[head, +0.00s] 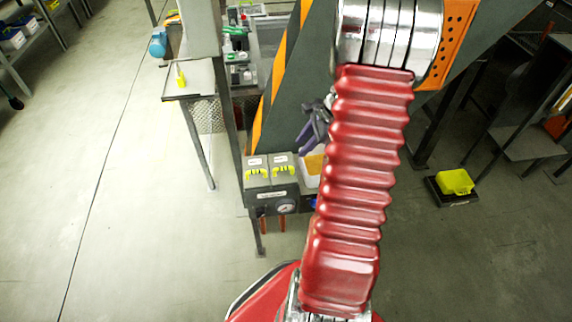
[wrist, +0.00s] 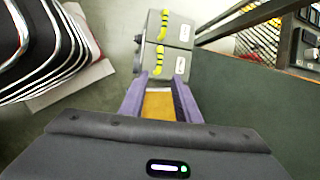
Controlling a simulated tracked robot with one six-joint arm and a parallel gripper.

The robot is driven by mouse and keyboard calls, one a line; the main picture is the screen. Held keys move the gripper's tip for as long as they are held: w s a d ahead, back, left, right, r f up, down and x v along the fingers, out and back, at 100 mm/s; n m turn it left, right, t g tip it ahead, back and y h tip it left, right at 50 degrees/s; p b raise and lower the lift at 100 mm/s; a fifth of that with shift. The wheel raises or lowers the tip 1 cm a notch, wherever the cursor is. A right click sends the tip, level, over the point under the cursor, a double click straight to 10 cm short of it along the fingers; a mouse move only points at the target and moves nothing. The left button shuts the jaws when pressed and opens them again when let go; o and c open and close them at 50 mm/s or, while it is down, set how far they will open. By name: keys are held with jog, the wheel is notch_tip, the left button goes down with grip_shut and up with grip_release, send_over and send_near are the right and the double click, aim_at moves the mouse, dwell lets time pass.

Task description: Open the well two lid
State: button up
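A grey box holds two well lids, each with a yellow handle and a small white label too small to read. In the head view they are the left lid (head: 257,162) and the right lid (head: 284,160). In the wrist view the farther lid (wrist: 176,24) and the nearer lid (wrist: 167,61) both look shut. I cannot tell which is well two. My gripper (wrist: 159,80) has purple fingers, spread apart with no object held. It points toward the nearer lid, apart from it. In the head view the gripper (head: 310,136) is partly hidden behind my red arm.
A white tray with orange-yellow contents (head: 313,168) stands right of the lids; the contents (wrist: 158,106) show between my fingers in the wrist view. A gauge (head: 286,206) is on the box front.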

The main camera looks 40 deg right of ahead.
aim_at(284, 168)
jog(key=x, duration=1.3)
jog(key=shift+w+a+f, duration=0.15)
jog(key=shift+a+f, duration=0.05)
jog(key=shift+f, duration=0.1)
grip_shut()
dwell(0.4)
